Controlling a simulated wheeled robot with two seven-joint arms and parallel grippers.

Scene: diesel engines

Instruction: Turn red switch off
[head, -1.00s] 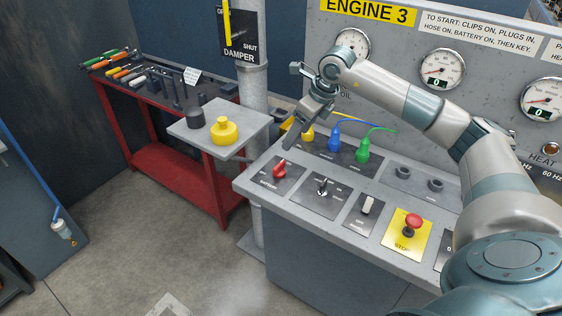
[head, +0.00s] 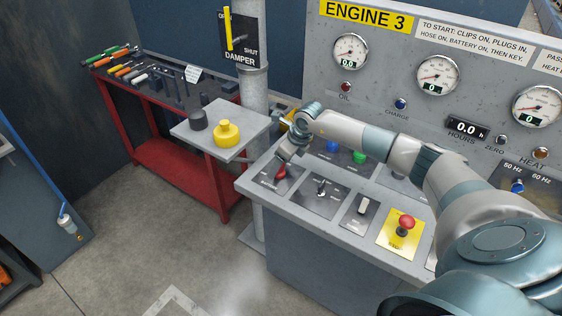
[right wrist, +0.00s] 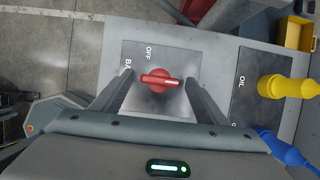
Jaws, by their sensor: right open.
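The red switch (head: 281,172) is a rotary knob on a dark plate at the left end of the grey console. In the right wrist view the red switch (right wrist: 160,80) lies between my fingers, its white mark pointing right, away from the OFF lettering (right wrist: 149,52). My right gripper (right wrist: 159,76) is open, with one finger on each side of the knob and a visible gap to each. In the head view my right gripper (head: 283,162) is over the switch and partly hides it. My left gripper is not in view.
A black selector (head: 321,187), a white rocker (head: 361,206) and a red stop button (head: 406,223) sit to the right along the console. Yellow (right wrist: 287,87) and blue (right wrist: 284,147) plugs stand close by. A yellow knob (head: 226,133) sits on a side shelf.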

